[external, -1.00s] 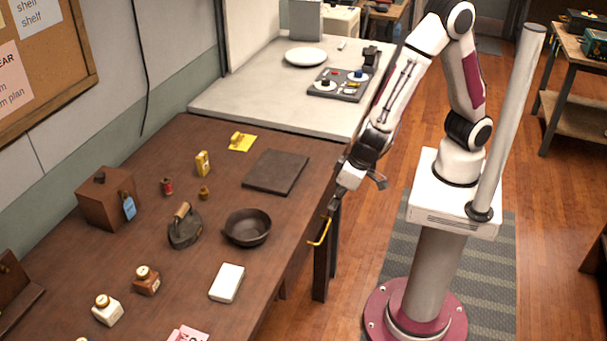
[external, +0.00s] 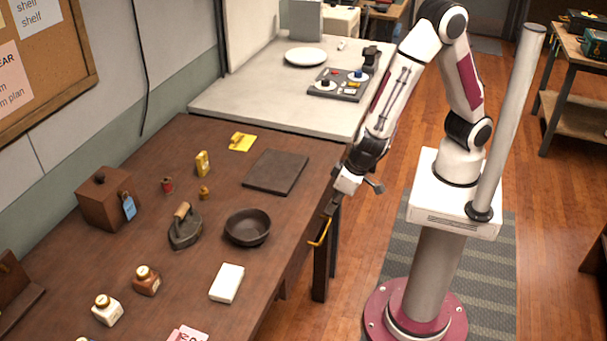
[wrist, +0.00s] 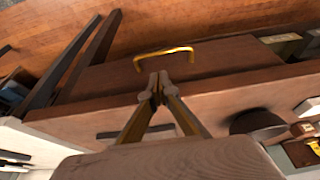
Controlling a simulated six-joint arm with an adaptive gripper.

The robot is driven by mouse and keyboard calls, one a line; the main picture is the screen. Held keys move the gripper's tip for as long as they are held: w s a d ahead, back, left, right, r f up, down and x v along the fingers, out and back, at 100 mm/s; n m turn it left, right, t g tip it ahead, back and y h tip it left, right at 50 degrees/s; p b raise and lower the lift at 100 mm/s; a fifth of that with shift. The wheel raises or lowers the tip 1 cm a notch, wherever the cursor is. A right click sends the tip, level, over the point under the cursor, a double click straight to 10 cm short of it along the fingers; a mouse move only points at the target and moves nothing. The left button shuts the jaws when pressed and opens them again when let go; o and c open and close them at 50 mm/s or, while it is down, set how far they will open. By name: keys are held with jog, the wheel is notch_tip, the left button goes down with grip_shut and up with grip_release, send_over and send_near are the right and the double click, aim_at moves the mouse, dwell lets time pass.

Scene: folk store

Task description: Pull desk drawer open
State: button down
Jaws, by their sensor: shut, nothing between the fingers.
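The desk drawer's front (wrist: 225,58) is a brown panel under the desk's front edge in the wrist view. Its yellow handle (wrist: 165,50) is arched and stands clear of the panel. The handle also shows in the external view (external: 320,233), on the desk's right side. My gripper (wrist: 158,88) is shut and empty. In the wrist view its fingertips appear just below the handle, over the drawer front near the desk edge, with a small gap in the picture. In the external view, my gripper (external: 331,207) is just above the handle. How far the drawer is pulled out is unclear.
The dark desk top (external: 225,190) carries a dark bowl (external: 247,230), a flat board (external: 275,172), an iron (external: 185,230) and a white box (external: 227,283) near its front edge. A dark desk leg (external: 321,265) stands near the handle. Open floor lies before the desk.

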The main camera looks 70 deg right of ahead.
jog(key=x, duration=0.8)
dwell(0.7)
jog(key=shift+s, duration=0.15)
dwell(0.4)
jog(key=s, duration=1.4)
dwell(0.3)
jog(key=shift+s+r, duration=0.1)
jog(key=shift+r, duration=0.15)
jog(key=v, duration=0.9)
jog(key=shift+r, duration=0.25)
dwell(1.2)
jog(key=shift+s, duration=0.2)
dwell(0.5)
